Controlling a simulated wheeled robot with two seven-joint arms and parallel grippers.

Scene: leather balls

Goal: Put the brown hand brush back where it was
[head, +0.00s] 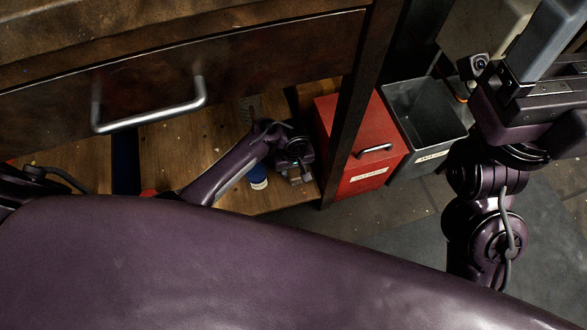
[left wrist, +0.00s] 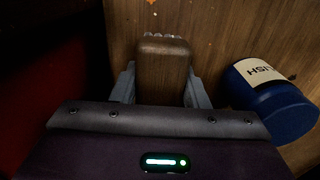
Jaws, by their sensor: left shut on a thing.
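The brown hand brush (left wrist: 163,62) shows in the left wrist view as a brown wooden block, with a few pale bristle tufts at its far end. My left gripper (head: 298,177) is shut on it, with one grey finger on each side, over the wooden lower shelf (head: 190,146) under the bench. In the head view the brush is too dark and small to make out. My right gripper (head: 545,40) is at the right edge of the head view, partly cut off, away from the shelf. Its jaw opening cannot be told.
A blue container (left wrist: 272,102) with a pale label lies close to the right of my left gripper in the wrist view.

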